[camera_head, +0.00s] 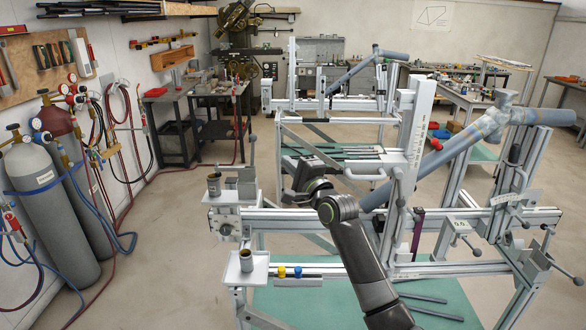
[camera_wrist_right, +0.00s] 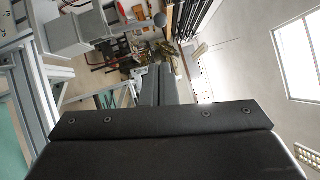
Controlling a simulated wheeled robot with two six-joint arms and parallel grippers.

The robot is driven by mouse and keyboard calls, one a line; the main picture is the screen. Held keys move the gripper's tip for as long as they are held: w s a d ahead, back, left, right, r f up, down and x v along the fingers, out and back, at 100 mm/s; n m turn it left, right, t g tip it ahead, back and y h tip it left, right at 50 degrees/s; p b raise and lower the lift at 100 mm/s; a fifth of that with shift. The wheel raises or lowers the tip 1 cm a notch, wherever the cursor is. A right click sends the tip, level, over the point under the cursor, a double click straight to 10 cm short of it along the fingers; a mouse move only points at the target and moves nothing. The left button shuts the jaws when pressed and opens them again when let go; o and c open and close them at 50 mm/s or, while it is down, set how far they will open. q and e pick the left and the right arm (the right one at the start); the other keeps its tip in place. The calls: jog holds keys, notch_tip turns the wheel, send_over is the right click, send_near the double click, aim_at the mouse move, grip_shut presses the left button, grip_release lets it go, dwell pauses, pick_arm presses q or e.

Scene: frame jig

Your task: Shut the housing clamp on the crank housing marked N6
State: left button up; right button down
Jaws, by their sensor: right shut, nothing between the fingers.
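My right gripper (camera_head: 291,195) is at the middle of the jig, pointing left along the front rail. In the right wrist view its dark fingers (camera_wrist_right: 160,86) are together and empty. A grey clamp (camera_head: 247,186) with an upright lever (camera_head: 251,152) stands at the rail's left end, apart from the gripper. Short cylindrical housings with brown bores are there: one on a plate (camera_head: 214,186) left of the clamp, one on a lower plate (camera_head: 246,261). In the right wrist view a round knob (camera_wrist_right: 160,19) shows beyond the fingertips. I cannot read an N6 mark. My left gripper is not in view.
The jig's front rail (camera_head: 290,217) and white upright (camera_head: 416,130) surround my arm. Blue-grey frame tubes (camera_head: 480,130) slope across the right.

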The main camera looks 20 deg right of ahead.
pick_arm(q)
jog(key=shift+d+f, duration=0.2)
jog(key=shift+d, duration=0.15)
pick_arm(e)
jog(key=shift+s+d, duration=0.2)
jog(key=shift+s, duration=0.5)
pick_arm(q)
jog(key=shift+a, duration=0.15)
